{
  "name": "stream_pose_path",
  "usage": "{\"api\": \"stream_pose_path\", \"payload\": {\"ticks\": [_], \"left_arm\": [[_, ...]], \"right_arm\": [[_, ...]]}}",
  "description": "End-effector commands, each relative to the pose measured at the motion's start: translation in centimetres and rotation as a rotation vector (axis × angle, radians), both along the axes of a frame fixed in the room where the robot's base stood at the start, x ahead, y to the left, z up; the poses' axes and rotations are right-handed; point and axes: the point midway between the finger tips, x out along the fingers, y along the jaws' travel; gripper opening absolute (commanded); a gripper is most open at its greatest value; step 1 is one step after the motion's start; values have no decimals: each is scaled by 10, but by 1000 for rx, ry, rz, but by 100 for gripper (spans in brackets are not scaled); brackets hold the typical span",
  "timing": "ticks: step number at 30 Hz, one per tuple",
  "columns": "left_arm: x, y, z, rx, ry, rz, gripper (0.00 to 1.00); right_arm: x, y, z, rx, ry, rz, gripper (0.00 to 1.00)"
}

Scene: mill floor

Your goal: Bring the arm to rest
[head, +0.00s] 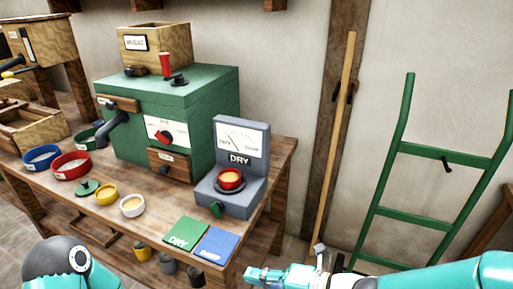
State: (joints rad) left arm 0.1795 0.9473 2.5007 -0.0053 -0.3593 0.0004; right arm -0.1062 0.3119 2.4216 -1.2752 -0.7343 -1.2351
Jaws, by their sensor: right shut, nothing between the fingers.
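My right arm (450,272) comes in from the right along the bottom edge, in teal. Its gripper (264,274) points left, just in front of the near right corner of the wooden bench. The gripper is shut and holds nothing. Part of my left arm (98,272), teal with a dark joint, shows at the bottom left. My left gripper is out of the picture.
The bench (150,225) bears a green machine (205,105), a grey meter marked DRY (240,145) with a small orange-filled cup, several bowls, a green card (184,233) and a blue card (216,243).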

Motion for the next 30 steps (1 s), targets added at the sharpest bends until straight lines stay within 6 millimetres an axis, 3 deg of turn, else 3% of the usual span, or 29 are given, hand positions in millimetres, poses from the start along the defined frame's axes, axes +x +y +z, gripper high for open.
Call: {"api": "stream_pose_path", "payload": {"ticks": [1,6,14,19,24,27,30], "left_arm": [[2,-1,13,1,-5,-3,40],[2,0,33,1,-5,-1,40],[1,0,71,1,-4,-2,40],[1,0,98,1,-5,-1,40],[1,0,113,1,-5,-1,40],[1,0,109,1,-4,-2,40],[1,0,109,1,-4,-2,40]], "right_arm": [[2,0,1,-2,30,-2,0],[5,1,-20,-5,145,-21,0],[8,-34,-78,38,549,-310,0],[-17,-72,-136,123,1038,-715,0],[-80,-110,-196,280,1628,-1357,0],[-105,-122,-213,405,1832,-1701,0],[-116,-129,-216,525,1934,-1931,0]]}}
